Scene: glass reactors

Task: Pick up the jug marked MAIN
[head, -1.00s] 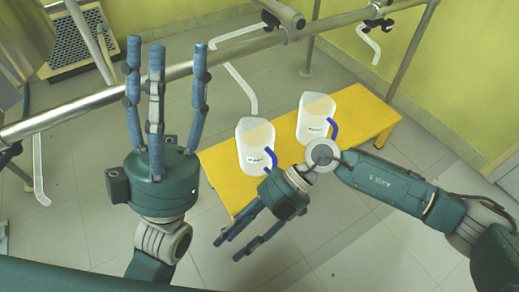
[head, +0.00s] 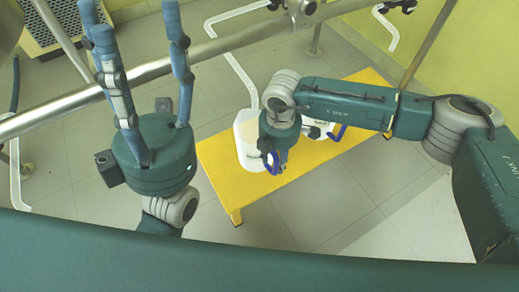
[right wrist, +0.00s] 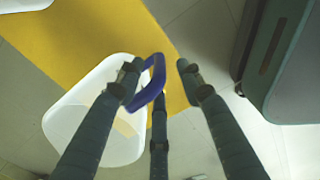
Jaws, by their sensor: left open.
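Two whitish jugs with blue handles stand on a yellow bench. The nearer jug (head: 246,140) is partly behind my right gripper (head: 277,160). The farther jug (head: 318,128) is mostly hidden behind my right arm. I cannot read either label well enough to find MAIN. In the right wrist view, the nearer jug (right wrist: 92,125) is at left. Its blue handle (right wrist: 148,88) lies between the spread fingers of my right gripper (right wrist: 157,75), which looks open; contact is unclear. My left gripper (head: 135,25) is open and empty, fingers up, left of the bench.
The yellow bench (head: 235,197) stands on a grey tiled floor, with bare bench around the jugs. A metal rail (head: 215,48) crosses behind my left gripper. A bent white tube (head: 238,70) comes down near the nearer jug. Open floor lies in front.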

